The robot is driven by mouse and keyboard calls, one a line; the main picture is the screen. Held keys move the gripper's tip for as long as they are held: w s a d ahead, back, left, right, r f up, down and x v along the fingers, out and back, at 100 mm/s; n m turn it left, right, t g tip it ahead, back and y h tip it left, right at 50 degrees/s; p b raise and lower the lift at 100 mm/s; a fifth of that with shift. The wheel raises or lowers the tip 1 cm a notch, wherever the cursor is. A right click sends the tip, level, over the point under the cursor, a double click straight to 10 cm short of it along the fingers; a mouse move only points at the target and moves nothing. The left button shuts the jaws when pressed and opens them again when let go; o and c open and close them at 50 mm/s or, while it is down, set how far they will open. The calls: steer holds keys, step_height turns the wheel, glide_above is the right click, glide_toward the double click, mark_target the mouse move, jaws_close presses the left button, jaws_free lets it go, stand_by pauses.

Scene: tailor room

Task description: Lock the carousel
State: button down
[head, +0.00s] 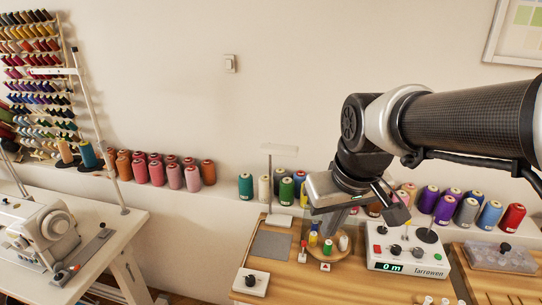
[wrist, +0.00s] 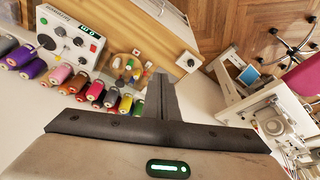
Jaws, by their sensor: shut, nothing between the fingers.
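The carousel (head: 322,256) is a round wooden disc on the table with several small coloured spools standing on it. It also shows in the wrist view (wrist: 116,77), left of my fingers. A small red-topped piece (head: 303,247) stands at its left edge, and a white tag with a red mark (head: 325,267) is at its front. My gripper (head: 329,232) is shut and empty, pointing down above the carousel in the head view. Its fingers (wrist: 162,78) are together in the wrist view. The gripper hides part of the carousel's back. I cannot tell the lock's state.
A white control box (head: 408,258) with a green display stands right of the carousel. A white block with a black knob (head: 250,281) lies at front left. A white stand (head: 279,218) rises behind. Several thread cones (head: 286,190) line the back ledge. The table's front middle is clear.

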steer(key=w+a+f+n+g+h+b, duration=0.1)
steer(key=w+a+f+n+h+b, duration=0.2)
steer(key=w+f, duration=0.65)
steer(key=w+a+f+n+h+b, duration=0.1)
steer(key=w+f+n+h+b, duration=0.15)
steer(key=w+f+b, duration=0.7)
steer(key=w+a+f+n+t+h, duration=0.2)
steer(key=w+a+f+n, duration=0.2)
steer(key=f, duration=0.4)
steer(key=shift+w+a+n+t+h, duration=0.25)
steer(key=shift+a+n+t+h, duration=0.25)
steer(key=shift+a, duration=0.7)
steer(key=shift+f, duration=0.15)
steer(key=b+x, duration=0.2)
steer(key=x, duration=0.8)
steer(key=shift+f, duration=0.25)
steer(key=shift+s+d+r, duration=0.6)
steer(key=shift+s+r, duration=0.3)
steer(key=shift+s, duration=0.05)
steer(key=shift+s+d+r, duration=0.35)
steer(key=shift+d+r, duration=0.05)
